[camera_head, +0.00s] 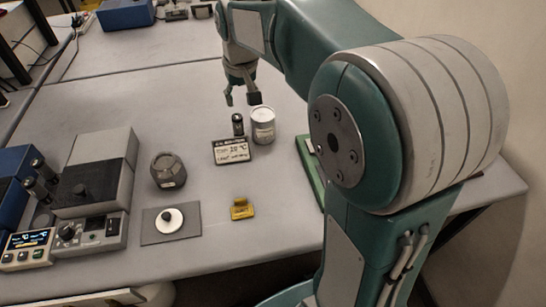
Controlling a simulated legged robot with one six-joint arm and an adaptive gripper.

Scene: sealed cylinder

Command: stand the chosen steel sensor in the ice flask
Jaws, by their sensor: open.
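My gripper (242,99) is open and empty, pointing down over the back middle of the table. Just in front of it in the picture stand a small dark cylinder (237,125) and a pale metal canister (262,126), side by side. I see no contact with either. A dark grey rounded vessel (168,171) stands left of them; I cannot tell whether it or the pale canister is the ice flask. No steel sensor can be made out for certain. Slim dark upright pieces (40,170) stand at the left beside a grey instrument.
A display card (231,151) reading about 20 °C stands before the cylinder. A white knobbed disc (170,219) lies on a grey mat (190,234). A yellow piece (242,210) and green tray edge (309,174) are nearby. A grey instrument (98,160) fills the left.

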